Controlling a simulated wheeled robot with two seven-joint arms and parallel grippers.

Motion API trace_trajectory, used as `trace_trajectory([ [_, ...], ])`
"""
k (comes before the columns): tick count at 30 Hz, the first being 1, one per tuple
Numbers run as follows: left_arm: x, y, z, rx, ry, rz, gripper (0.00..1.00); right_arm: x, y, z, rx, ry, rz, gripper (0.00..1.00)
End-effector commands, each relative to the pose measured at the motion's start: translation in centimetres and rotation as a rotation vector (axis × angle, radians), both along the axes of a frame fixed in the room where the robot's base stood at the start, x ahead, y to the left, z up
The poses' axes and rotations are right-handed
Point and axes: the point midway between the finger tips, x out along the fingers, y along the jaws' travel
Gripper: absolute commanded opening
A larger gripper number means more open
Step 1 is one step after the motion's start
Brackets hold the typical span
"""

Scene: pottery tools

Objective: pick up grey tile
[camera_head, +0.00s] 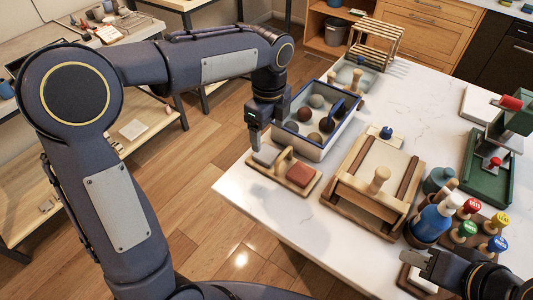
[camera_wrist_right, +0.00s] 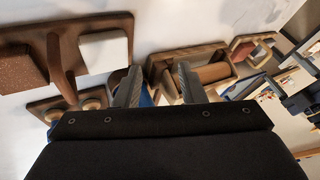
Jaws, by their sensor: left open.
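The grey tile (camera_head: 267,155) lies at the left end of a small wooden holder (camera_head: 311,186), on the near left part of the table. A reddish-brown tile (camera_head: 300,174) sits at the holder's other end, with an upright handle between them. My left gripper (camera_head: 256,146) is open and points down at the far left edge of the grey tile; I cannot tell whether it touches it. My right gripper (camera_head: 418,257) is at the lower right. It also shows in the right wrist view (camera_wrist_right: 158,84), with its fingers apart and nothing visibly held between them.
A blue-rimmed tray (camera_head: 311,151) with several balls stands just behind the holder. A wooden press-like frame (camera_head: 378,180) stands to the right. Bottles and coloured knobbed tools (camera_head: 467,229) crowd near my right gripper. The table (camera_head: 265,205) is bare in front of the holder.

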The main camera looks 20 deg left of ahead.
Motion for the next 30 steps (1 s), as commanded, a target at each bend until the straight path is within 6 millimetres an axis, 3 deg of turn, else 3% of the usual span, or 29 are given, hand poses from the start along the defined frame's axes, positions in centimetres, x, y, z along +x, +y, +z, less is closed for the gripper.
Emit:
trace_trajectory([
  [15, -0.2, 0.1, -6.7, 0.000, 0.003, 0.004, 0.76, 0.0, 0.0, 0.4, 0.000, 0.000, 0.000, 0.36],
  [23, -0.2, 0.1, -7.0, -0.001, 0.000, 0.005, 0.76, 0.0, 0.0, 0.3, 0.000, 0.000, 0.000, 0.36],
  [30, -0.2, 0.1, -7.0, -0.001, 0.000, 0.005, 0.48, 0.0, 0.0, 0.4, 0.000, 0.000, 0.000, 0.36],
])
